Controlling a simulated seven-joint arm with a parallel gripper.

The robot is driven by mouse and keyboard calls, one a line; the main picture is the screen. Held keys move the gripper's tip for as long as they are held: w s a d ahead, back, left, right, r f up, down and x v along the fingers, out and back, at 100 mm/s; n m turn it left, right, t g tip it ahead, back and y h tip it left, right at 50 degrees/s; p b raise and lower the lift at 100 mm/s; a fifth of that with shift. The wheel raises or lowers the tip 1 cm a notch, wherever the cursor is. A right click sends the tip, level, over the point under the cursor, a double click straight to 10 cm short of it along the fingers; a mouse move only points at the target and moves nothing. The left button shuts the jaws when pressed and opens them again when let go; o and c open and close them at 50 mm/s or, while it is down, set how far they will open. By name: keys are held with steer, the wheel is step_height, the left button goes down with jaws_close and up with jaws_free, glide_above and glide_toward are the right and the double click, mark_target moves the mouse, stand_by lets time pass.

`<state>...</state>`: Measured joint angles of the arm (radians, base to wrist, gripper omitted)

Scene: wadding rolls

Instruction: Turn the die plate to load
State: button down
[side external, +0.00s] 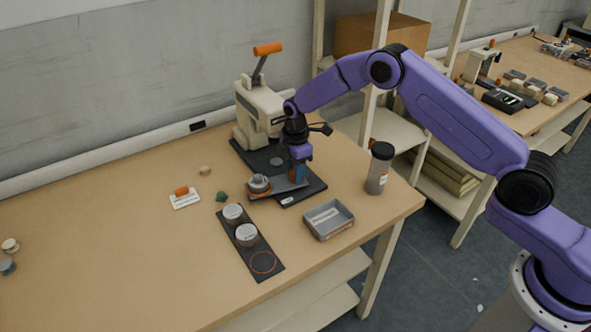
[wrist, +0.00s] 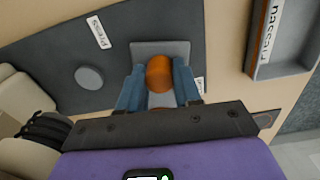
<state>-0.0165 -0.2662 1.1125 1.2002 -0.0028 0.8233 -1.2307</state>
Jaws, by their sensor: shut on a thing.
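The cream press (side external: 262,108) with an orange-handled lever stands on a dark base (side external: 315,190) at the back of the table. The grey die plate (side external: 291,188) lies over the front of this base, with a round metal cup (side external: 259,184) at its left end. My gripper (side external: 298,178) is over the plate's right part. In the wrist view my gripper (wrist: 160,88) has its blue fingers shut on an orange knob (wrist: 160,70), with part of the grey plate (wrist: 160,47) beyond it. A "PRESS" label (wrist: 99,32) is readable; another label (wrist: 200,85) is partly hidden.
A black strip (side external: 264,262) holds two round tins (side external: 246,235) and an empty red ring. A grey tray (side external: 329,219) and a black-lidded bottle (side external: 379,168) stand to the right. A white card (side external: 184,198) lies left of the press.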

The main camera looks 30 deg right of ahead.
steer(key=shift+n, duration=0.6)
steer(key=shift+d+n, duration=0.1)
steer(key=shift+n, duration=0.6)
steer(key=c, duration=0.8)
jaws_free()
steer(key=shift+r, duration=0.1)
step_height(320, 180, up, 17)
steer(key=shift+r, duration=0.15)
